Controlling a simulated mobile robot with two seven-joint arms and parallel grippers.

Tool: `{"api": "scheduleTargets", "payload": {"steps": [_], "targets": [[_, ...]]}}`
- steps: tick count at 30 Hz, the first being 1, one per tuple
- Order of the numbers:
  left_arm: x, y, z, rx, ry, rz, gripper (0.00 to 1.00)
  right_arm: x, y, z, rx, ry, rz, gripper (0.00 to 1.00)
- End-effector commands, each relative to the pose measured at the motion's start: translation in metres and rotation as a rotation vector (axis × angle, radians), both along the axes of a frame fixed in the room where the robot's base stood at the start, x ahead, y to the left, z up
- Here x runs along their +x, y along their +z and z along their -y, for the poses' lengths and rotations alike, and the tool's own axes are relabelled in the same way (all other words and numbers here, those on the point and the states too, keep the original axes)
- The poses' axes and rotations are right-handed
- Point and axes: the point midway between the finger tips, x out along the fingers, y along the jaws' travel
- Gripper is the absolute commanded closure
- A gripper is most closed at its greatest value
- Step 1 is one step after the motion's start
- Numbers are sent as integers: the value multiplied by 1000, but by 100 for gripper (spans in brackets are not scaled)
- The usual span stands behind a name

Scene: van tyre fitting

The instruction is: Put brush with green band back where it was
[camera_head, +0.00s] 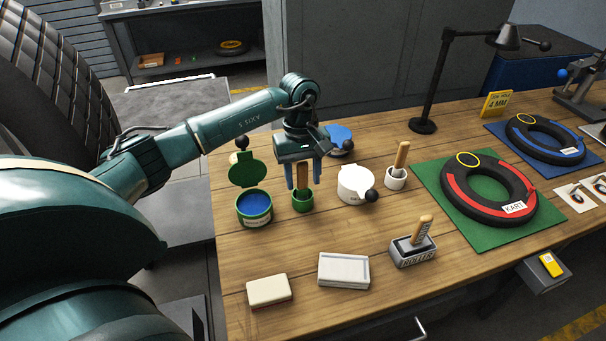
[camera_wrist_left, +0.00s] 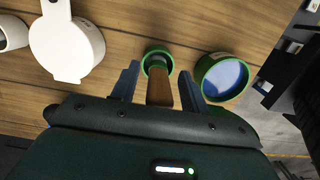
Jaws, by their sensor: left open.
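A brush with a wooden handle (camera_head: 303,178) stands upright in a small green cup (camera_head: 302,203). The wrist view shows its handle (camera_wrist_left: 160,92) coming up from the green cup (camera_wrist_left: 157,53). Any band on the brush is hidden. My left gripper (camera_head: 303,184) points down over the cup. In the wrist view its two blue fingers (camera_wrist_left: 157,84) are apart, one on each side of the handle, with gaps visible. My right gripper is out of view.
An open green tin (camera_head: 254,209) of blue content stands just left of the cup. A white lidded pot (camera_head: 355,186) and a white cup with another brush (camera_head: 396,178) stand to the right. A soap-like block (camera_head: 268,290), white tray (camera_head: 343,271) and roller holder (camera_head: 412,252) lie in front.

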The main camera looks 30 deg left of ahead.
Motion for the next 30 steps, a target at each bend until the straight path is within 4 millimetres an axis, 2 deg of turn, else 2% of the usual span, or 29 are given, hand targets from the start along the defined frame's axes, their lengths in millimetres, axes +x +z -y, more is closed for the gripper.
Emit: {"api": "scheduleTargets", "payload": {"steps": [3,5,12,18,21,25,30], "targets": [[0,5,0,0,0,0,55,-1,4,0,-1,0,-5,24],[1,9,-1,0,0,4,55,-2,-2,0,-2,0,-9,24],[6,57,-5,1,0,7,55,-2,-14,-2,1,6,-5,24],[9,97,-9,0,1,4,55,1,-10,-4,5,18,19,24],[9,111,-10,0,0,3,55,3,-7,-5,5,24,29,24],[10,120,-11,-1,0,1,55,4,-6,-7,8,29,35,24],[10,123,-11,0,0,-1,55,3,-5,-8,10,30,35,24]]}}
